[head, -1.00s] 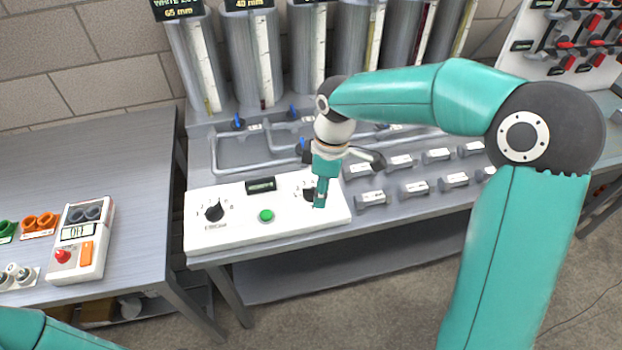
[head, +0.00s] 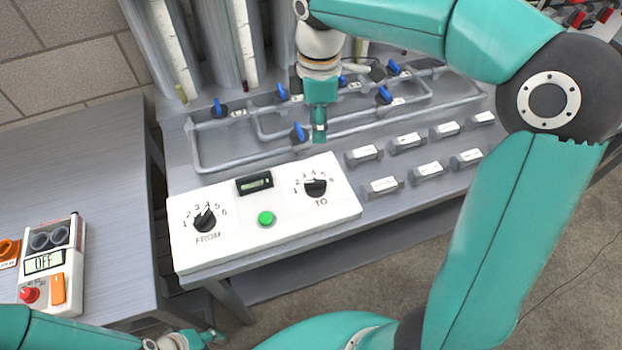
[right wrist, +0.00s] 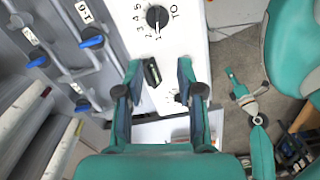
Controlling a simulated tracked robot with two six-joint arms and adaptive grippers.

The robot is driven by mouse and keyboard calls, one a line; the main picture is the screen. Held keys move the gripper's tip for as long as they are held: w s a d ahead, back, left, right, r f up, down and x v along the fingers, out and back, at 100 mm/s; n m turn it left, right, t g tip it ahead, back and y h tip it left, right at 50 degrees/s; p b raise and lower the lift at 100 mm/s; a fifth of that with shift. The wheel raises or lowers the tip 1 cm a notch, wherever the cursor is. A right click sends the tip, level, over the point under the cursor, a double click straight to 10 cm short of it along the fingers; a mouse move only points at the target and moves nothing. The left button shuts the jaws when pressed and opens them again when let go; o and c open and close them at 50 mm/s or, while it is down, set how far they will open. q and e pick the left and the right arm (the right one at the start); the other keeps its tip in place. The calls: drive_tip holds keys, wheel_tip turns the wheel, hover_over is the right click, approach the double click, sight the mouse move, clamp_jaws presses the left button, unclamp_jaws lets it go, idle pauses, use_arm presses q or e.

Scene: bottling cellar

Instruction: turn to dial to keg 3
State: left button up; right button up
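The TO dial (head: 316,187) is a black knob on the right part of the white control panel (head: 240,250), with numbers around it. It also shows at the top of the right wrist view (right wrist: 157,17), where its pointer seems to face the 1. The matching FROM dial (head: 206,219) is on the left part. My right gripper (head: 319,138) is above and behind the panel in the head view. The right wrist view shows its fingers (right wrist: 157,75) apart and empty, with the dial beyond them. My left gripper (head: 210,337) is low at the bottom edge, its fingers unclear.
A green button (head: 266,218) and a small display (head: 255,183) sit between the dials. Pipes with blue valve handles (head: 299,133) run behind the panel. Labelled grey blocks (head: 382,187) stand to its right. A boxed switch unit (head: 52,262) is on the left table.

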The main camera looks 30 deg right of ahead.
sight(315, 181)
use_arm(q)
drive_tip(key=f+b, duration=0.2)
drive_tip(key=f, duration=0.1)
drive_tip(key=shift+w+a, duration=0.15)
drive_tip(key=shift+w, duration=0.15)
use_arm(e)
drive_tip(key=f, duration=1.9)
drive_tip(key=shift+w+f, duration=0.2)
drive_tip(key=shift+f, duration=0.1)
clamp_jaws()
